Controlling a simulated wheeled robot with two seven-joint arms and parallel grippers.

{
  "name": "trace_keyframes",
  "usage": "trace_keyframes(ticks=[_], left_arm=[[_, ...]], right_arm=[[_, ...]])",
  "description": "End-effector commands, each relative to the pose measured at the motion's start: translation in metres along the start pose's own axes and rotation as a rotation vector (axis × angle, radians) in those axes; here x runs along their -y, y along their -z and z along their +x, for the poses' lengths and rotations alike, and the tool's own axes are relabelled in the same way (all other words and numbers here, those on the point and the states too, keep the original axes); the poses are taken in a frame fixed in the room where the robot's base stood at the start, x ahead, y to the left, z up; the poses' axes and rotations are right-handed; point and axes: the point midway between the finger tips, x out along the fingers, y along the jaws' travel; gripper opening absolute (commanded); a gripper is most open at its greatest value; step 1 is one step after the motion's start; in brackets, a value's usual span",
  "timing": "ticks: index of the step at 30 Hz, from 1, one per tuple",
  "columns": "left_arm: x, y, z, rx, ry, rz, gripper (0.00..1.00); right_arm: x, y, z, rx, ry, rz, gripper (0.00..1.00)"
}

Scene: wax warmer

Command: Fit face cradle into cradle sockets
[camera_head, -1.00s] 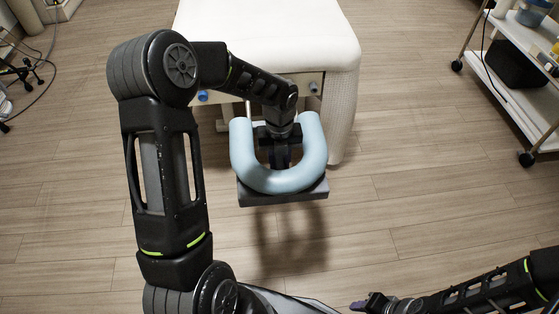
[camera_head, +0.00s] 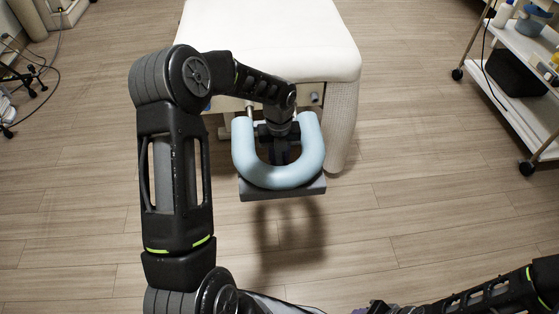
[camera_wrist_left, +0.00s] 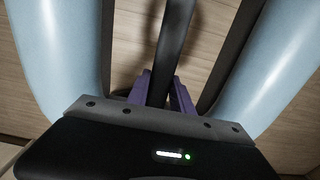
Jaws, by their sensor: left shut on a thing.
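The face cradle (camera_head: 278,180) is a light-blue U-shaped cushion on a dark base. It is held level in front of the end of the white massage table (camera_head: 270,35), its open side toward the table. My left gripper (camera_wrist_left: 158,90) has its purple fingers shut on a dark bar of the cradle, between the two cushion arms. A metal rod (camera_head: 249,109) shows between the cradle's left arm and the table end. A grey round knob (camera_head: 314,98) is on the table end at right. The socket openings cannot be made out. My right gripper (camera_head: 376,308) is cut off at the bottom edge.
A white wheeled cart (camera_head: 515,95) with bottles and a black box stands at the right. A wheeled stand (camera_head: 20,82) and cables are at the far left. The wooden floor (camera_head: 420,190) is clear around the cradle.

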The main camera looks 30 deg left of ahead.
Motion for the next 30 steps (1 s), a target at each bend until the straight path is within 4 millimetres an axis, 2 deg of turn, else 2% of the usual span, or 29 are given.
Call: trace_keyframes(ticks=[9, 30], left_arm=[[0.001, -0.012, -0.001, 0.002, 0.002, 0.0, 0.0], [0.0, -0.012, -0.002, 0.001, 0.001, 0.001, 0.0]], right_arm=[[0.001, 0.0, -0.003, 0.0, 0.0, 0.0, 0.36], [0.003, 0.0, -0.007, 0.0, 0.0, 0.0, 0.36]])
